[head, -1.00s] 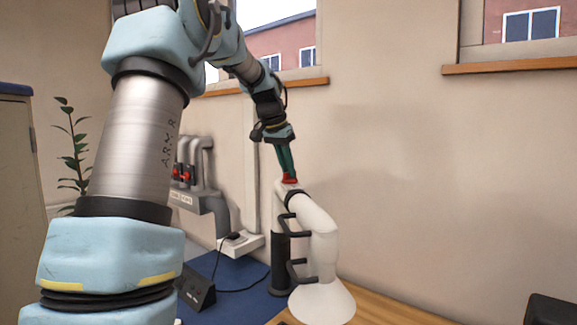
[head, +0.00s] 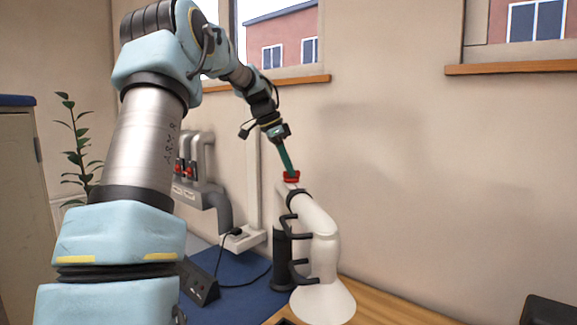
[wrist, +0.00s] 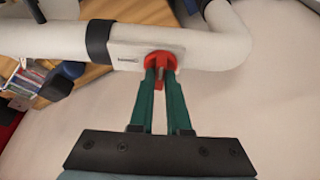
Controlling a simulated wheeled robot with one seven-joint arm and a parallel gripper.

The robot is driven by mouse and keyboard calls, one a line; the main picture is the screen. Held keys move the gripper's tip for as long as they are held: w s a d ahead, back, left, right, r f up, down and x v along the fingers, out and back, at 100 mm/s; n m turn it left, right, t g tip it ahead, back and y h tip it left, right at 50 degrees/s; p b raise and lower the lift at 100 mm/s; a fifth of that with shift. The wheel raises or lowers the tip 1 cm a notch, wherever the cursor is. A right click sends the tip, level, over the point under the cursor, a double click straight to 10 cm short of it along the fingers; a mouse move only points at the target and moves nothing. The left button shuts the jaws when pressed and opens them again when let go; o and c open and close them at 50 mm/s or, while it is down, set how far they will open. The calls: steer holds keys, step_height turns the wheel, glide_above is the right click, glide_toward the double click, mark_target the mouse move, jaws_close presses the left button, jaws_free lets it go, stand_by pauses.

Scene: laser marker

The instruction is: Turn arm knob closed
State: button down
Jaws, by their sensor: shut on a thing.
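The arm knob (head: 291,177) is a small red knob at the top of the white fume extraction arm (head: 319,235). In the wrist view the red knob (wrist: 161,64) sits on a pale plate on the white tube, just right of a black band. My gripper (head: 289,172) reaches down to the knob from above. Its two green fingers (wrist: 161,72) are shut on the knob's raised red grip, one on each side. Part of the knob is hidden between the fingertips.
The white hood flares over a wooden table (head: 370,308) with a blue mat (head: 245,292). A dark box (head: 198,284) with a cable lies on the mat. Grey pipes with red valves (head: 186,168) are on the wall at left. A plant (head: 77,150) stands farther left. The wall area right of the arm is clear.

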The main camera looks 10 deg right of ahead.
stand_by(0.4)
steer(key=c, duration=0.9)
jaws_free()
steer(key=b+v, duration=0.2)
steer(key=v, duration=0.8)
steer(key=shift+a+r, duration=0.15)
steer(key=shift+r, duration=0.2)
